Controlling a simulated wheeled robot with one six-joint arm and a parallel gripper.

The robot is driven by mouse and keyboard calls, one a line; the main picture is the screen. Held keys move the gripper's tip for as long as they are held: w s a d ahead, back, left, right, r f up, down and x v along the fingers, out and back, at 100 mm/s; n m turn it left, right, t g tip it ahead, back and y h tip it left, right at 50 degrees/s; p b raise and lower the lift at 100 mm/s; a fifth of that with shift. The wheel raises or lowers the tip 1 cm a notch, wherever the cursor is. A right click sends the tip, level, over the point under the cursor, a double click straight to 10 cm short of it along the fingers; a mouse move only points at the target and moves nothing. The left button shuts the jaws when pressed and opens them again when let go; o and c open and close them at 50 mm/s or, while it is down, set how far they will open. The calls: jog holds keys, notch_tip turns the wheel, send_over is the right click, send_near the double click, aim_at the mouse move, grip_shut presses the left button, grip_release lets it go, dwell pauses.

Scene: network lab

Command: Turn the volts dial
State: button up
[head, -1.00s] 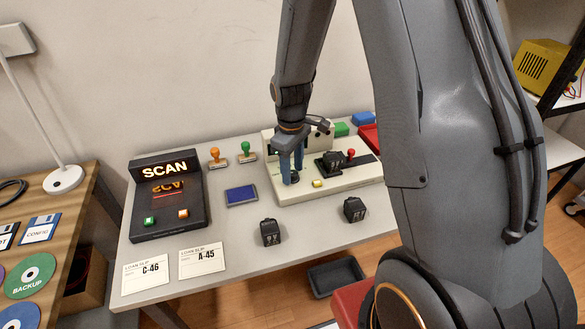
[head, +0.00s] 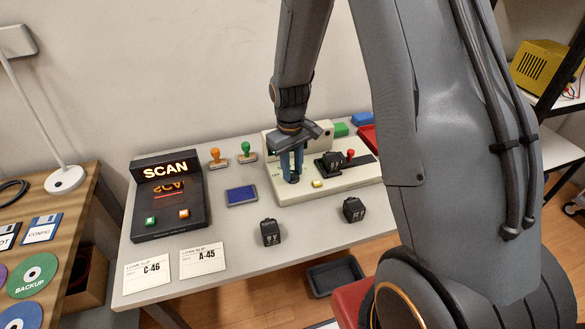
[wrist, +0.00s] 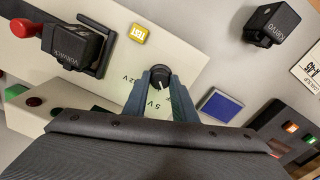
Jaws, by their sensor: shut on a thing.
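The volts dial (wrist: 158,76) is a black round knob with a white pointer mark on the cream tester panel (wrist: 200,33). Printed marks "5 V" and "12 V" show beside it in the wrist view. My gripper (wrist: 160,82) points down at the dial with one blue finger on each side, shut on it. In the head view my gripper (head: 291,172) stands over the left part of the tester (head: 335,187), and its fingers partly hide the dial.
The tester also carries a yellow TEST button (head: 317,183), a black adapter (head: 331,161) in a socket and a red-knobbed lever (head: 351,153). Two loose adapters (head: 270,232) (head: 353,209) lie in front. A SCAN unit (head: 168,195) and a blue pad (head: 242,196) stand left.

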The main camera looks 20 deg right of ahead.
aim_at(292, 173)
jog(key=m, duration=0.4)
jog(key=shift+w+m, duration=0.1)
jog(key=shift+m, duration=0.3)
dwell(0.4)
jog(key=o, duration=1)
jog(key=shift+o, duration=0.2)
jog(key=shift+r, duration=0.1)
jog(key=shift+a+r+b, duration=0.1)
jog(key=shift+r+b, duration=0.45)
jog(key=shift+r, duration=3.3)
